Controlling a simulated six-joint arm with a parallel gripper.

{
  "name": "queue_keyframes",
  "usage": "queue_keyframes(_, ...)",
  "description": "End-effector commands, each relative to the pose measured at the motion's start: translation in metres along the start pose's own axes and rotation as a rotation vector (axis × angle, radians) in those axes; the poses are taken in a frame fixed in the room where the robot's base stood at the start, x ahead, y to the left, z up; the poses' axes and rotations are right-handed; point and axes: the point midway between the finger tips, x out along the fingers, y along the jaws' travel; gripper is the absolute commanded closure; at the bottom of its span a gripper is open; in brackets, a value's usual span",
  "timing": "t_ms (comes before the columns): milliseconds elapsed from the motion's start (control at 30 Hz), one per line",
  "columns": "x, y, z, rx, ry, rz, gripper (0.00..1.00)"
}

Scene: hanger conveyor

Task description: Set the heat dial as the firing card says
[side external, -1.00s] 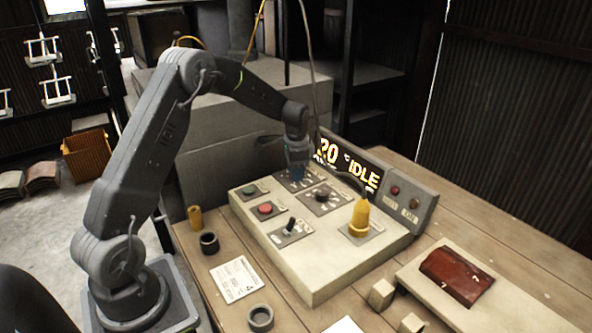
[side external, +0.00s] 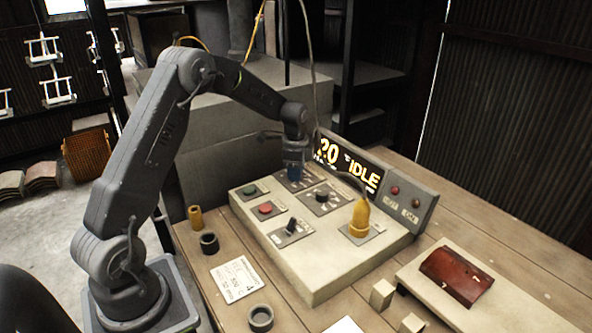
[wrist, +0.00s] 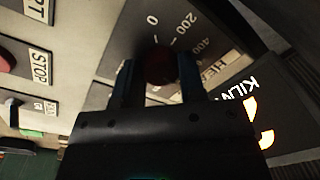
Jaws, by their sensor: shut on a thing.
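My gripper (side external: 294,174) points down over the back of the sloped control panel, at the heat dial's plate. In the wrist view its two fingers (wrist: 159,82) are closed around the dark reddish heat dial (wrist: 158,64), one on each side. The dial's scale (wrist: 180,30) shows 0, 200 and 400, with a partly hidden HEAT label (wrist: 215,72). The dial's pointer and the rest of the scale are hidden by the gripper. The white firing card (side external: 238,278) lies on the table left of the panel; its small print is not clearly readable.
The panel (side external: 330,272) also carries a red button (side external: 265,208), a green button (side external: 249,190), a black lever (side external: 291,227), another black knob (side external: 322,193) and a yellow cone-shaped part (side external: 360,216). The display (side external: 350,168) behind reads 20 and IDLE, close to my gripper.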

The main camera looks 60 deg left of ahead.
Motion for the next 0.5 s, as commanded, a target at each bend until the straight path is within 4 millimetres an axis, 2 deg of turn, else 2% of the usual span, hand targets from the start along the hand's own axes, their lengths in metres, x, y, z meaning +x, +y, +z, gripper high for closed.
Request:
queue_keyframes(167, -0.0002, 0.0001, 0.0009, -0.001, -0.002, 0.001, 0.87)
queue_keyframes(200, -0.0002, 0.0001, 0.0009, -0.001, -0.002, 0.001, 0.60)
queue_keyframes(433, -0.0001, 0.0000, 0.0005, -0.002, -0.001, 0.000, 0.38)
queue_keyframes(500, -0.0001, -0.0001, 0.0004, -0.002, -0.001, 0.000, 0.37)
